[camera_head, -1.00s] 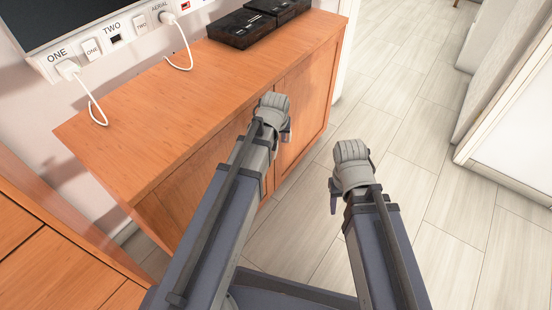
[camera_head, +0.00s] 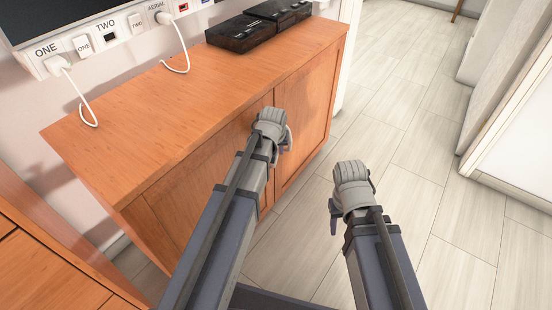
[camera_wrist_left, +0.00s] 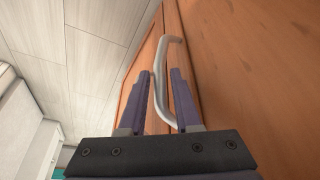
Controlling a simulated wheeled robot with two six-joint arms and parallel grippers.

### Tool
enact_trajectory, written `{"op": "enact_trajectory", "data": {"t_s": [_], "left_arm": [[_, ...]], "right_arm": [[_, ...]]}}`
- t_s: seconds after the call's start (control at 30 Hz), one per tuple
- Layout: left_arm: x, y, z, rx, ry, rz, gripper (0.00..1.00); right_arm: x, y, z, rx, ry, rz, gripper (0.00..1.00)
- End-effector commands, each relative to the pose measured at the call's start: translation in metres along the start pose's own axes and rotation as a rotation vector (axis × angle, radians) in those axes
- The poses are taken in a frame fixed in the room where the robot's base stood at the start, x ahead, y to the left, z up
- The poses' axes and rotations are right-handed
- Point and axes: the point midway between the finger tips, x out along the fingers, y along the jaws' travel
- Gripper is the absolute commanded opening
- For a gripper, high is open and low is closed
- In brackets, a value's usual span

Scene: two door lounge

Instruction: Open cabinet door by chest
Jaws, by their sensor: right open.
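The wooden cabinet (camera_head: 180,110) stands along the wall with two front doors. The near door (camera_head: 200,195) is partly hidden behind my left arm; the far door (camera_head: 305,115) is beside it. Both look closed. A curved silver handle (camera_wrist_left: 158,85) shows on the cabinet front in the left wrist view. My left gripper (camera_wrist_left: 161,71) is open, with one finger on each side of the handle. In the head view my left gripper (camera_head: 285,140) is at the door front near the middle seam. My right gripper (camera_head: 335,222) is open and empty over the floor.
A wooden chest with drawers (camera_head: 40,280) is at the lower left, close to the cabinet. Black boxes (camera_head: 240,32) lie on the cabinet top. White cables (camera_head: 88,105) hang from a wall socket strip. Light floor (camera_head: 400,150) is clear to the right, before a white unit (camera_head: 515,140).

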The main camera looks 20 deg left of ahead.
Motion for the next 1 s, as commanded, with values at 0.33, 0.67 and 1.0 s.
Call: {"op": "enact_trajectory", "data": {"t_s": [0.33,0.67,1.0], "left_arm": [[0.028,0.0,0.0,0.0,0.0,0.0,0.32],[0.026,0.0,0.0,0.0,0.0,0.0,0.15],[0.026,0.0,0.0,0.0,0.0,0.0,0.0]], "right_arm": [[0.025,-0.003,-0.002,-0.003,0.001,-0.003,0.5],[0.024,-0.003,-0.002,-0.003,0.001,-0.003,0.5],[0.024,-0.003,-0.002,-0.003,0.001,-0.003,0.5]]}}
